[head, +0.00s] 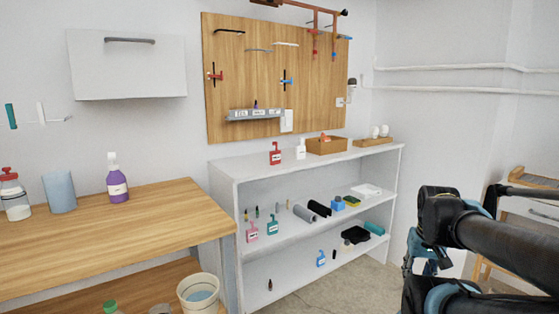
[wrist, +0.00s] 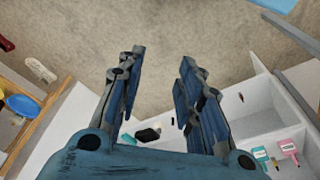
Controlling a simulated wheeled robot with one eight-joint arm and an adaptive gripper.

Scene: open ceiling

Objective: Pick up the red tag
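The red tag (head: 276,155) stands upright on the white shelf's top board, near its front edge, in the head view. It has a hooked top and a white label. I cannot make it out in the wrist view. My gripper (wrist: 162,58) is open in the wrist view, with nothing between its two blue-grey fingers and floor beyond them. In the head view my arm is at the right, well apart from the tag. Similar tags stand on the middle board: a pink tag (head: 252,232) and a teal tag (head: 272,226). A blue tag (head: 321,259) is lower down.
The white shelf (head: 230,170) stands below a wooden pegboard (head: 225,70). A white bottle (head: 301,149) and a wooden box (head: 326,146) are right of the red tag. A wooden table (head: 120,225) is at the left with a purple bottle (head: 117,180). Floor shows between shelf and arm.

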